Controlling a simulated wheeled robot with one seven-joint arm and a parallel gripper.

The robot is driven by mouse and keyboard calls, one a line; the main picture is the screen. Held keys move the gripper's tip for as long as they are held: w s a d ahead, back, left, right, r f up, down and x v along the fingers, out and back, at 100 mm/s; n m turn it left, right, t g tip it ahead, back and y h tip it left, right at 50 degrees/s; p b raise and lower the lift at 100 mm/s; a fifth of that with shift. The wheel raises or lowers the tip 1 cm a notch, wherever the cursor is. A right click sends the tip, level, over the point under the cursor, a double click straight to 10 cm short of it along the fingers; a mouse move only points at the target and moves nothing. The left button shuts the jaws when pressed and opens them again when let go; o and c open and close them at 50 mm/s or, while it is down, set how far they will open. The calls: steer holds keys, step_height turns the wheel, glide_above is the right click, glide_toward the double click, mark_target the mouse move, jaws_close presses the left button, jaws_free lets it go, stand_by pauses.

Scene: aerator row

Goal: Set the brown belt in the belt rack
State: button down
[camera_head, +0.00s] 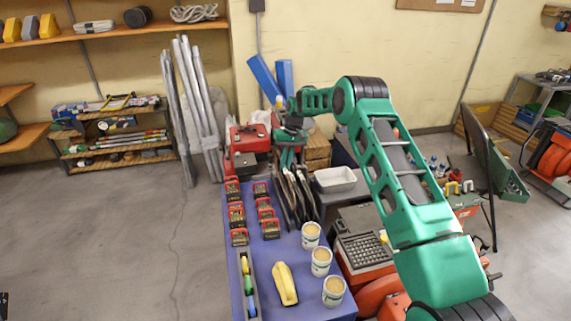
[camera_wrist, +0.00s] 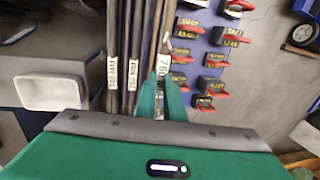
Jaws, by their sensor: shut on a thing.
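My gripper (camera_head: 287,158) is at the far end of the blue table, over a row of belts. In the wrist view its green fingers (camera_wrist: 162,100) are shut on a brown belt (camera_wrist: 166,28) with a white tag reading about 760. Beside it, close on the left, several dark belts (camera_wrist: 131,40) with white tags stand side by side in a row. In the head view these belts (camera_head: 297,195) show as dark loops at the table's right side. The belt rack itself is mostly hidden by the belts and gripper, so I cannot tell whether the held belt touches it.
The blue table (camera_head: 290,255) also bears red-and-black blocks (camera_head: 238,214), several cups (camera_head: 321,261), a yellow object (camera_head: 285,284) and a narrow tray (camera_head: 245,262). A white bin (camera_head: 335,180) stands right of the belts. A red toolbox (camera_head: 250,138) is behind. Floor at left is clear.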

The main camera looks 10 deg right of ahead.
steer(key=shift+f, duration=3.15)
